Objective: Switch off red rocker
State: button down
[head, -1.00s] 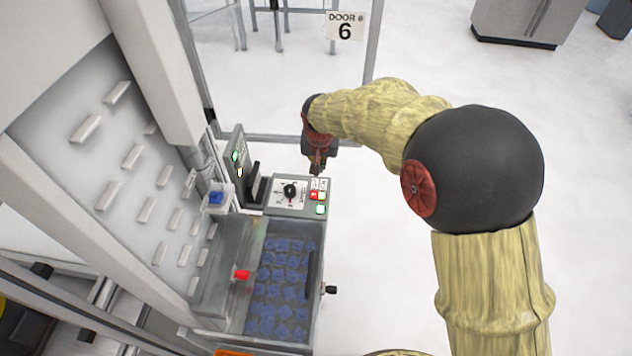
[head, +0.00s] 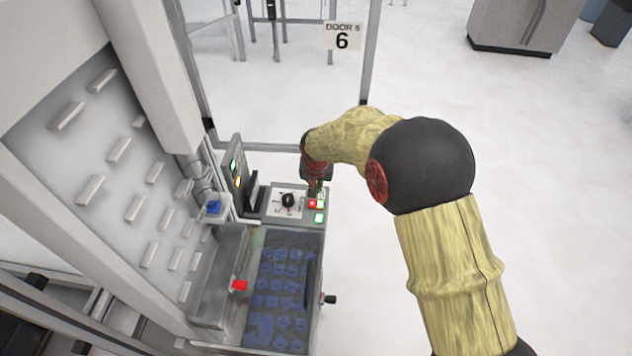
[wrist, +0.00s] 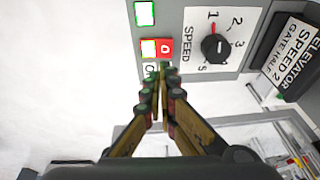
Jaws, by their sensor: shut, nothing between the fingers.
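The red rocker (wrist: 164,48) sits on the grey control panel in the wrist view, with a lit whitish half (wrist: 148,49) beside it on the left. In the head view the red rocker (head: 312,204) shows at the panel's right side. My gripper (wrist: 160,76) is shut and empty, its fingertips close to the rocker's lower edge in the wrist view. I cannot tell whether they touch it. In the head view my gripper (head: 315,190) is over the panel's back right part, and the labels there are partly hidden.
A black speed dial (wrist: 216,47) is right of the rocker in the wrist view. A green-lit button (head: 319,218) is near the rocker. A label block (wrist: 290,60) stands beyond the dial. A bin of blue pieces (head: 250,335) lies in front. Open floor is to the right.

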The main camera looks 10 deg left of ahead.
aim_at(313, 200)
jog(key=shift+w+a+f, duration=0.1)
jog(key=shift+a+f, duration=0.05)
jog(key=shift+f, duration=1)
jog(key=shift+a+f, duration=0.1)
jog(key=shift+f, duration=1.05)
jog(key=shift+f, duration=0.1)
jog(key=shift+a+f+b, duration=0.3)
jog(key=shift+f+b, duration=0.2)
jog(key=shift+b, duration=0.4)
jog(key=shift+r, duration=0.15)
jog(key=shift+d, duration=0.25)
jog(key=shift+d+r+p, duration=0.15)
jog(key=shift+d+p, duration=0.15)
jog(key=shift+d, duration=0.3)
jog(key=shift+r, duration=0.1)
